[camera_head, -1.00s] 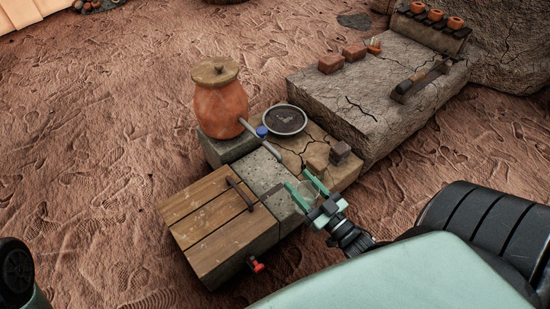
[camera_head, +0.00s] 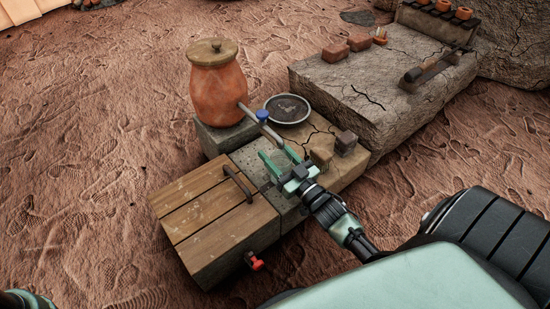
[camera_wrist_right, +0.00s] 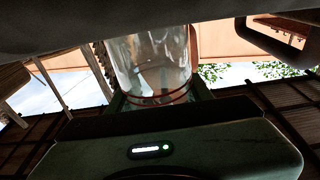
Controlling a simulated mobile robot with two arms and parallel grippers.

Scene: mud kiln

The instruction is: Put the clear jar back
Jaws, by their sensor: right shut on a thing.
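The clear jar (camera_wrist_right: 152,62) is upright in the picture of the right wrist view, see-through with a dark reddish ring near its lower edge. My right gripper (camera_head: 278,157) is shut on it. In the head view the jar hardly shows between the green fingers. They are over the grey stone block, just below the end of the pipe (camera_head: 268,133) from the clay pot (camera_head: 217,90). I cannot tell whether the jar touches the stone. My left gripper is out of view.
A wooden lidded box (camera_head: 215,215) with a dark handle and a red tap (camera_head: 255,261) stands at front left. A larger cracked stone slab (camera_head: 385,90) is behind right.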

